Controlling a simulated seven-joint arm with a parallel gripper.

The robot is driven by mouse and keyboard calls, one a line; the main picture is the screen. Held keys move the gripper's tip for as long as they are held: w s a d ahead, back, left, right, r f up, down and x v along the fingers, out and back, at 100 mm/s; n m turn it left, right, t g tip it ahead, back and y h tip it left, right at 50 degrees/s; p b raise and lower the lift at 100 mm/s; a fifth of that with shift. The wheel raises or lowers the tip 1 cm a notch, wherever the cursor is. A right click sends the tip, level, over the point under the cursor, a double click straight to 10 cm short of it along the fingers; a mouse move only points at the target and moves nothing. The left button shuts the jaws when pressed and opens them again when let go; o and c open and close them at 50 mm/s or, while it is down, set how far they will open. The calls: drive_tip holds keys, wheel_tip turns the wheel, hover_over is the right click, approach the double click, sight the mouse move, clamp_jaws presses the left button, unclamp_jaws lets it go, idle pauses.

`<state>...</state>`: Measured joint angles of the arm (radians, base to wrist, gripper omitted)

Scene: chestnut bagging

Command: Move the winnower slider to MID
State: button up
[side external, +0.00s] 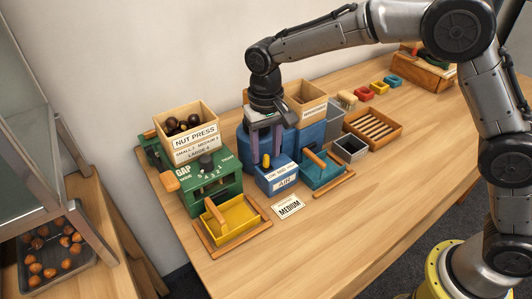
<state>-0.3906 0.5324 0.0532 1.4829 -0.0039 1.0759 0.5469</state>
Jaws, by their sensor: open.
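The winnower is the blue machine (309,137) in the middle of the table, with a wooden hopper (307,100) on top. A blue box labelled AIR (277,178) sits at its front, with a label strip on its top. A small yellow knob (266,160) stands up at the back of this box; I take it for the slider, but its setting is too small to read. My gripper (265,148) points down over the AIR box, its two fingers apart around or just behind the yellow knob. I cannot tell whether they touch it.
The green nut press (214,189) with a chestnut hopper stands close on the left, a yellow tray (232,217) before it. A MEDIUM card (289,207) lies in front. A teal tray (318,172), a dark bin (350,147) and a slotted wooden tray (373,129) stand right. The front table is clear.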

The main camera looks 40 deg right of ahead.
drive_tip(key=shift+f, duration=0.75)
clamp_jaws()
idle(0.9)
